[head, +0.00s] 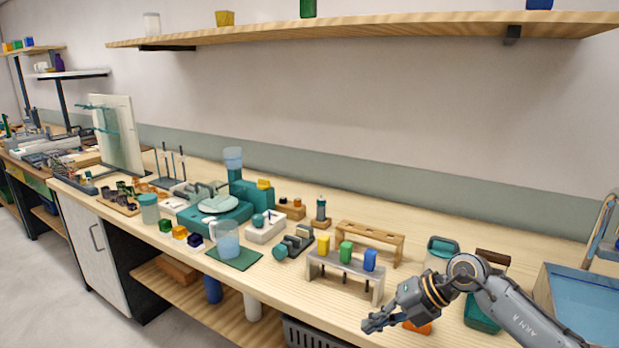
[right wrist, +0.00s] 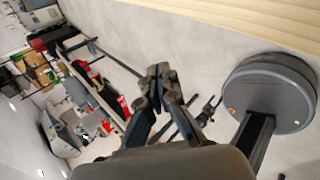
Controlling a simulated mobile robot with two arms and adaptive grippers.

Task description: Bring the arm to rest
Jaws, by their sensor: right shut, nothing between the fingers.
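My right arm comes in from the lower right of the head view. Its gripper (head: 372,325) is over the front edge of the wooden bench (head: 180,248), to the left of an orange piece. In the right wrist view the fingers of the right gripper (right wrist: 158,72) meet at their tips, with nothing between them. My left gripper is not in view.
A grey rack (head: 345,276) with yellow, green and blue pieces stands left of my right gripper. A teal-lidded jar (head: 440,248) and a blue sink (head: 585,300) are near the arm. A beaker (head: 228,240) stands on a green mat (head: 240,262). A shelf (head: 370,30) runs above.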

